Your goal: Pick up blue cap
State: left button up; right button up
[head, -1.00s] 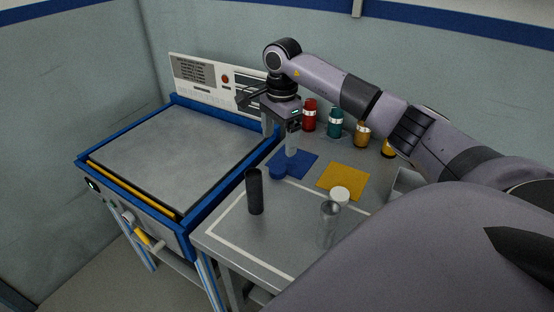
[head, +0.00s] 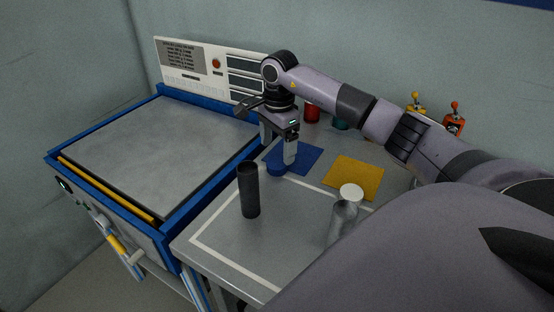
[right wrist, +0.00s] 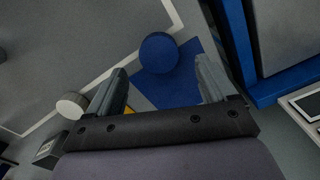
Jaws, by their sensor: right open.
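The blue cap (head: 277,170) is a short round disc at the near left edge of the blue mat (head: 308,160). In the right wrist view the blue cap (right wrist: 158,48) shows beyond the fingers, overlapping the blue mat (right wrist: 180,88). My right gripper (head: 289,164) points down over the mat, close beside the cap. In the wrist view its two fingers (right wrist: 162,82) are wide apart with nothing between them. The head view does not show whether a finger touches the cap. My left gripper is not in view.
A dark cylinder (head: 249,190) stands nearby at the front left. A blue-framed machine (head: 150,150) borders the table's left. A red bottle (head: 312,113) stands behind.

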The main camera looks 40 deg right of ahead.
aim_at(277, 162)
notch_tip(277, 162, down, 5)
jog(key=shift+r, duration=0.1)
jog(key=shift+a, duration=0.1)
jog(key=c, duration=1.1)
jog(key=shift+r, duration=0.1)
notch_tip(277, 162, up, 20)
jog(key=shift+f+p, duration=0.1)
jog(key=shift+p, duration=0.8)
jog(key=shift+f, duration=0.1)
